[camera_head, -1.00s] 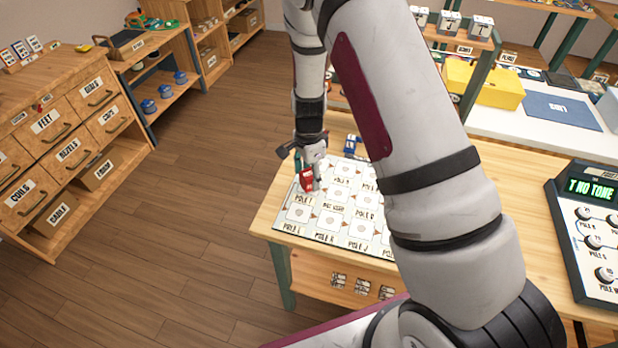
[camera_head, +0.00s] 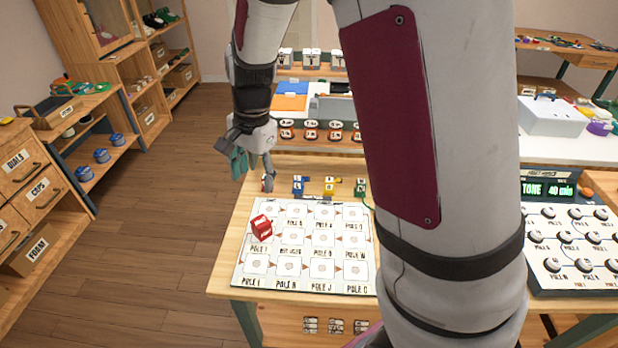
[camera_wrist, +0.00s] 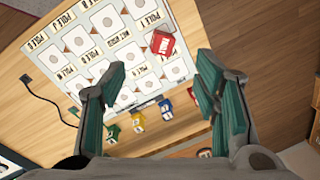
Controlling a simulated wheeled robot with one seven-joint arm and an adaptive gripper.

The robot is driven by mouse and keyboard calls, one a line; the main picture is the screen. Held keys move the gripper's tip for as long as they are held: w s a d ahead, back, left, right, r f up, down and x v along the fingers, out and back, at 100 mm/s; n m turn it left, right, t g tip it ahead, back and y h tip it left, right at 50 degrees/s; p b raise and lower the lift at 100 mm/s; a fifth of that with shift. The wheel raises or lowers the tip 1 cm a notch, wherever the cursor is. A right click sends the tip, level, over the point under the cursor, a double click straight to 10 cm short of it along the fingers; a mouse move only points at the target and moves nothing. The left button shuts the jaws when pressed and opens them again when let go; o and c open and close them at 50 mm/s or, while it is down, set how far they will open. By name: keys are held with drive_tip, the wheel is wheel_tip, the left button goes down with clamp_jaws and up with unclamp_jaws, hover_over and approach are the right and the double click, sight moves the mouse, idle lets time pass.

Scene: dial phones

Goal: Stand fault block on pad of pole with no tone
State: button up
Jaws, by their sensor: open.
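The red fault block (camera_head: 261,227) is on the white pole sheet (camera_head: 325,290), in the left column, middle row, with a white label on it. It looks turned relative to the pads, and the name under its pad is too small to read surely. The block also shows in the wrist view (camera_wrist: 163,42). My gripper (camera_head: 254,172) is open and empty, above and behind the block, apart from it. The wrist view shows its jaws wide apart (camera_wrist: 160,72). The dial panel's screen (camera_head: 547,189) reads "TONE 40 min", partly hidden by my arm.
Blue (camera_head: 298,185), yellow (camera_head: 329,186) and green (camera_head: 361,187) blocks stand behind the sheet. The dial panel (camera_head: 570,240) with several knobs is at right. My arm hides the table between. A workbench with trays is behind. Open floor lies left.

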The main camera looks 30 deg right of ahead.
drive_tip(key=s+r+n+t, duration=0.2)
drive_tip(key=s+r+n, duration=0.4)
drive_tip(key=s, duration=0.5)
drive_tip(key=s+d+r+n+t, duration=0.1)
drive_tip(key=s+r+n+t, duration=0.1)
drive_tip(key=s+r+n, duration=0.4)
drive_tip(key=s+r, duration=0.4)
drive_tip(key=s, duration=0.2)
drive_tip(key=shift+n+h, duration=0.4)
